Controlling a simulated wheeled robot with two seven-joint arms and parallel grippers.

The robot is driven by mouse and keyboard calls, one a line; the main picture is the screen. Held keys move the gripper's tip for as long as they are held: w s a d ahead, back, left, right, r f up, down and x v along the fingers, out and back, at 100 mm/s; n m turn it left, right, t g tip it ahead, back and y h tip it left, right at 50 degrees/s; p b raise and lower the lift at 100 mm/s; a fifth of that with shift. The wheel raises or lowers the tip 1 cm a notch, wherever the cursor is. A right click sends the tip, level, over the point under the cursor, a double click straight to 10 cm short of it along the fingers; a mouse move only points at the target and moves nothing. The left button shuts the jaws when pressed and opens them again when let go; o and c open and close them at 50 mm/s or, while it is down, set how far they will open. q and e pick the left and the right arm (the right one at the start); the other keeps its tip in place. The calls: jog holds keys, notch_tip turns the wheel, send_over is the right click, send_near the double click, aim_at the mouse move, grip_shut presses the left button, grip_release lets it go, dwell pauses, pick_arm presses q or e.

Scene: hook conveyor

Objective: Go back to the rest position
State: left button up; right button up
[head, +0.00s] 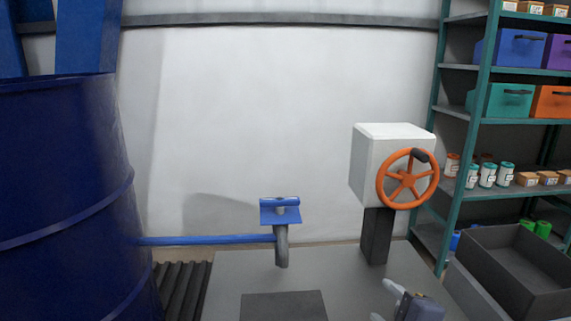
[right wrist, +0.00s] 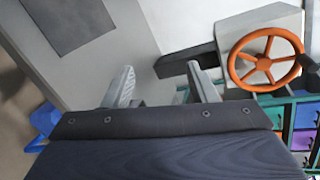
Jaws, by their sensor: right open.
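My right gripper (head: 386,302) is at the lower right of the head view, over the front of the grey table (head: 235,275). It is open, and its two fingers show apart and empty in the right wrist view (right wrist: 161,70). An orange handwheel (head: 407,179) with a dark knob is on a white box (head: 372,160) on a dark post (head: 376,237), beyond the gripper and apart from it. A grey hook (head: 281,248) hangs below a blue bracket (head: 280,211) at the end of a blue rail (head: 205,240). My left gripper is out of view.
A large blue drum (head: 65,190) fills the left. Green shelving (head: 481,120) with bins, cans and small boxes stands at the right. An open dark crate (head: 515,270) is at the lower right. A dark flat panel (head: 284,306) is on the table front.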

jog(key=s+d+f+n+g+y, duration=0.1)
jog(key=s+f+n+g, duration=0.3)
jog(key=s+n, duration=0.5)
jog(key=s+d+f+n+g, duration=0.1)
jog(key=s+f+n+g, duration=0.4)
jog(key=s+n, duration=0.4)
notch_tip(320, 180, up, 38)
jog(key=p, duration=3.8)
jog(key=shift+s+d+r, duration=0.15)
jog(key=shift+s+d, duration=0.05)
jog(key=shift+o, duration=0.5)
